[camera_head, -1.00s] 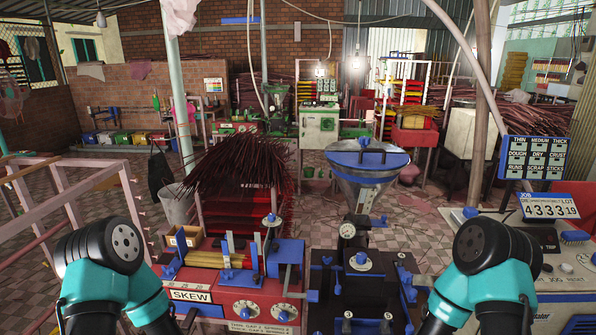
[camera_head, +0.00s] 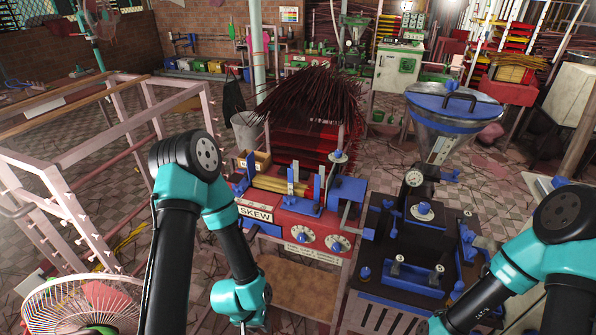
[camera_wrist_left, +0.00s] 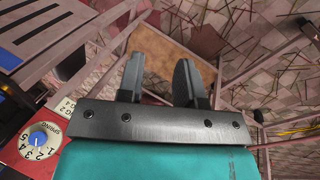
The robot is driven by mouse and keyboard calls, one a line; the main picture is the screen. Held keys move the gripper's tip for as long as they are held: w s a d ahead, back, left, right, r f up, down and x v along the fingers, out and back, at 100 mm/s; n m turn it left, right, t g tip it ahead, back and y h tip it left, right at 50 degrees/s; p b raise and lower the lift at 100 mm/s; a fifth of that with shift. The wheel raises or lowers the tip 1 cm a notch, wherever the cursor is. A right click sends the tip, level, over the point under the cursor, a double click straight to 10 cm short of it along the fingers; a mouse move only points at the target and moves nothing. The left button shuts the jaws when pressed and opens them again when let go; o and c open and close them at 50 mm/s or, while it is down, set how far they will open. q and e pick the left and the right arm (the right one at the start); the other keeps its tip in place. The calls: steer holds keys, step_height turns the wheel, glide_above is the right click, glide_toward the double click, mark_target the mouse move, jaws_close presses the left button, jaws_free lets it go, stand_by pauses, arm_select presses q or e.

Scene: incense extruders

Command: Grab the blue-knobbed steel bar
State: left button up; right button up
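A steel bar with a blue knob (camera_head: 368,234) sticks out from the right side of the red SKEW machine (camera_head: 275,222), on the side facing the black machine. I cannot be sure this is the bar named; other blue knobs sit close by. My right gripper is out of view, below the picture's lower edge.
A black machine (camera_head: 388,308) with blue knobs stands right of the SKEW machine, with a steel hopper (camera_head: 440,138) behind it. A pink rack (camera_head: 75,175) and a wire fan guard (camera_head: 80,300) are at the left. Dark red sticks (camera_head: 310,100) pile up behind.

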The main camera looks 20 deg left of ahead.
arm_select(q)
steer(key=shift+o, duration=0.3)
steer(key=o, duration=0.7)
